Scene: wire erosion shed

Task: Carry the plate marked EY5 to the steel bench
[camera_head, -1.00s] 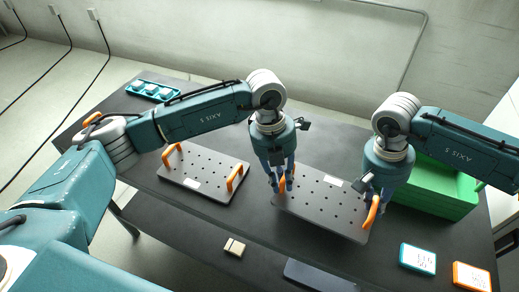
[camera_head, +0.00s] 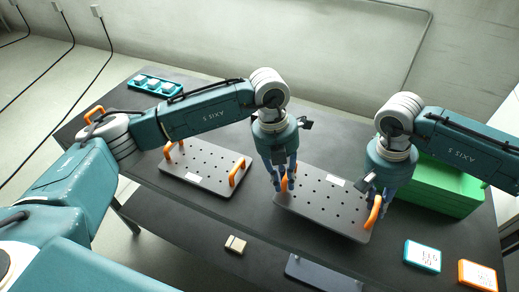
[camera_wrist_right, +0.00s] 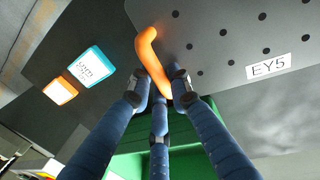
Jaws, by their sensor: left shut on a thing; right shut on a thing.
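The plate marked EY5 (camera_head: 322,203) is a grey perforated plate with an orange handle at each end, on or just above the dark table. Its EY5 label (camera_wrist_right: 267,67) reads clearly in the right wrist view. My left gripper (camera_head: 281,183) is shut on the plate's left orange handle. My right gripper (camera_head: 373,205) is shut on its right orange handle (camera_wrist_right: 152,62), which shows between the blue fingers (camera_wrist_right: 160,100). I cannot tell whether the plate touches the table.
A second perforated plate (camera_head: 205,169) with orange handles lies to the left. A green crate (camera_head: 437,190) stands at the right. Teal-edged (camera_head: 422,256) and orange-edged (camera_head: 477,275) boxes lie at the front right. A teal tray (camera_head: 153,87) is at the back left. A small beige block (camera_head: 235,244) lies lower down.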

